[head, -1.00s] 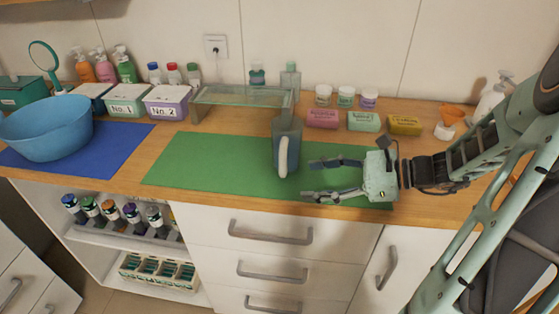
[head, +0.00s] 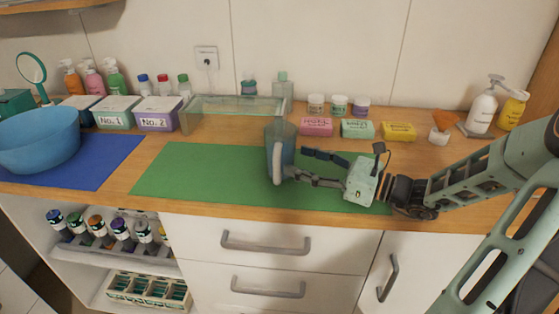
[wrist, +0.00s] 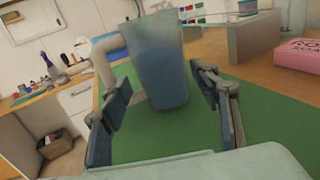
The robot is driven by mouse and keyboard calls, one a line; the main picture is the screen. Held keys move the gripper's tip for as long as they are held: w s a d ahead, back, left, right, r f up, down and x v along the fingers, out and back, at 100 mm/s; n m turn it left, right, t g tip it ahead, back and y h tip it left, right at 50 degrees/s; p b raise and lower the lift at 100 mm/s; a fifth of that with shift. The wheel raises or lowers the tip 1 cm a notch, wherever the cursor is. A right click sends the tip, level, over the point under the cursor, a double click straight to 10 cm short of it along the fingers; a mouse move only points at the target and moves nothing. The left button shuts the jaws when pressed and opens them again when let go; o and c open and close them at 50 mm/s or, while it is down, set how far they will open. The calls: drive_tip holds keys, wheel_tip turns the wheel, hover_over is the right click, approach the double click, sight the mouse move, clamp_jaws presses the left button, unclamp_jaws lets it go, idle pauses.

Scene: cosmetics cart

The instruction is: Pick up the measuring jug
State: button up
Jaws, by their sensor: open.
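The measuring jug (head: 286,143) is a bluish, see-through vessel with a pale handle (head: 276,162). It stands upright on the green mat (head: 200,175), in front of the glass shelf. My gripper (head: 303,165) is open just right of the jug, its fingers pointing left toward it. In the wrist view the jug (wrist: 161,70) is ahead, in line with the gap between the two fingers (wrist: 160,105), with its handle on the left. The fingers hold nothing. I cannot tell whether a finger touches the handle.
A low glass shelf (head: 235,106) stands behind the jug. Pink, green and yellow boxes (head: 358,128) and small jars (head: 338,104) are at the back right. A blue basin (head: 38,140) sits on a blue mat at left. The green mat left of the jug is clear.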

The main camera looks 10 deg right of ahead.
sight(294, 157)
drive_tip(key=x, duration=0.4)
drive_tip(key=shift+f+b, duration=0.1)
drive_tip(key=shift+b, duration=0.2)
drive_tip(key=c, duration=1.2)
drive_tip(key=shift+r, duration=0.25)
